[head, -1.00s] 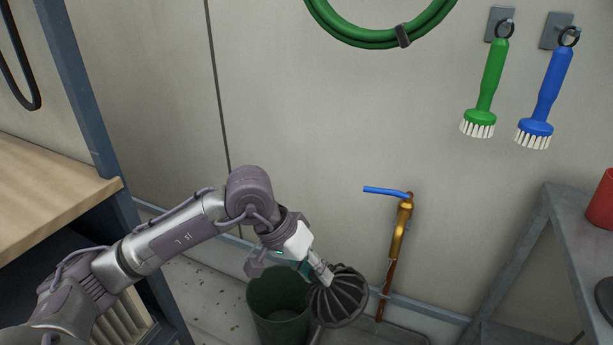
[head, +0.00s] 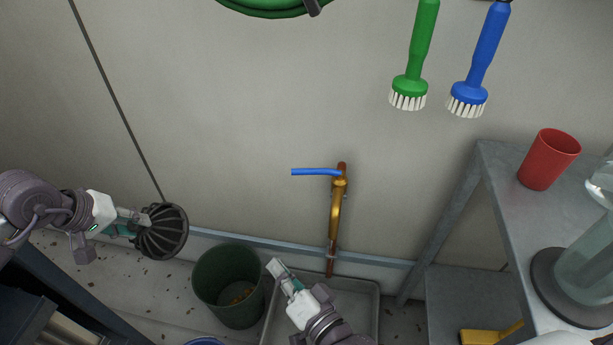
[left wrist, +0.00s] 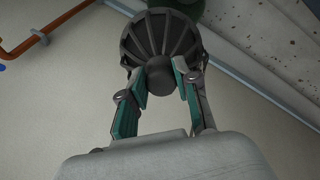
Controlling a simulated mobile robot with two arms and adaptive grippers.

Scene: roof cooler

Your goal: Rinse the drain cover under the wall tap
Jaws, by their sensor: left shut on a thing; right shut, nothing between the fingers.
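The drain cover (head: 163,231) is a dark, domed, ribbed piece at the left of the head view. My left gripper (head: 137,226) is shut on its stub, and the left wrist view shows the cover (left wrist: 160,38) held between the fingertips (left wrist: 166,80). The cover is clear of the wall tap (head: 338,190), a brass tap with a blue lever on a copper pipe. My right gripper (head: 277,272) is shut and empty, low in front of the wall, below and left of the tap. A grey tray (head: 368,305) lies on the floor beneath the tap, partly hidden by my right arm.
A green bucket (head: 228,290) with orange-brown bits inside stands left of the tray. A metal shelf (head: 500,175) at the right holds a red cup (head: 548,159) and a glass vessel (head: 588,265). Green (head: 416,60) and blue (head: 480,60) brushes hang on the wall.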

